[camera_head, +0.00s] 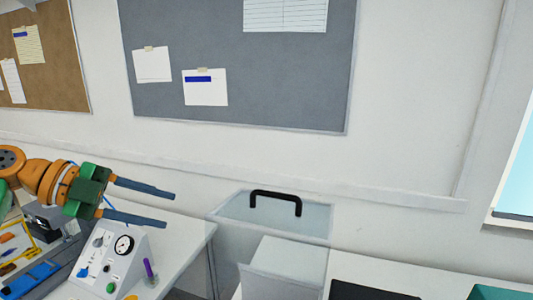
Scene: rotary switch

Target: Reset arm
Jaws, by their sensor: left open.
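My left gripper (152,204) reaches in from the left, its two dark blue fingers apart and empty, pointing right. It is above and beside the switch box (110,262), with clear space seen between the fingers. The box is light grey with a sloped front that carries a round dial gauge (124,244), a blue knob (82,272), a green button (111,287) and a further small knob near its top. The lower finger shows just above the top of the box; I cannot tell how far apart they are in depth. My right gripper is not in view.
A clear bin with a black handle (275,200) stands right of the white table (190,236). A small holder with a purple pen (148,268) is beside the switch box. Tools and trays crowd the left edge. A dark flat object (368,291) lies at the lower right.

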